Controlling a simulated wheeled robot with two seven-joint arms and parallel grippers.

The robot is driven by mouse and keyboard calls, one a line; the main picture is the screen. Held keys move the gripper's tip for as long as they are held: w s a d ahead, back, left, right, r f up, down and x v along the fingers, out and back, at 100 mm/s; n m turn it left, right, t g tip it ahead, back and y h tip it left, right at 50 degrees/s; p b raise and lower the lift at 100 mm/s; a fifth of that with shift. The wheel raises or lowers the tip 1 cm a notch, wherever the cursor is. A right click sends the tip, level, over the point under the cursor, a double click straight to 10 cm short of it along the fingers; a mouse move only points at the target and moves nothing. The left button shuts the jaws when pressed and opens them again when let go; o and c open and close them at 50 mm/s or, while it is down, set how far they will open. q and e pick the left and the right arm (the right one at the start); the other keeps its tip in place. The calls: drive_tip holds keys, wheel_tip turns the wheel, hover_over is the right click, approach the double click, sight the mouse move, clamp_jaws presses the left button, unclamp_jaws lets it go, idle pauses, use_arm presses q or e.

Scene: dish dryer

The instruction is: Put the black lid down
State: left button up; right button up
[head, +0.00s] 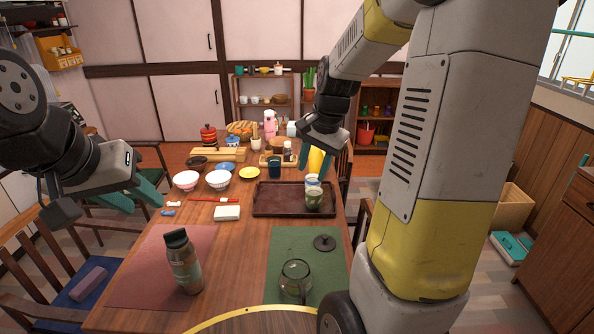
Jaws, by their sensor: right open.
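The black lid (324,242) lies flat on the green mat (283,240), with its knob up, and nothing holds it.
A bottle (182,262) stands on the red mat (140,262). Bare wood shows between the mats.

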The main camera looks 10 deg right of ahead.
drive_tip(key=s+a+r+n+t, duration=0.1)
drive_tip(key=s+a+r+n, duration=0.1)
drive_tip(key=s, duration=0.4)
drive_tip(key=s+a+r+n+t, duration=0.1)
drive_tip(key=s+a+r+n, duration=0.1)
drive_tip(key=s+r+n, duration=0.2)
drive_tip(key=s+a+r+n+t+y, duration=0.1)
drive_tip(key=s+a+r+n, duration=0.1)
drive_tip(key=s, duration=0.6)
drive_tip(key=shift+s+a+r+n, duration=0.2)
drive_tip(key=shift+a+r+n, duration=0.05)
drive_tip(key=shift+r+n, duration=0.5)
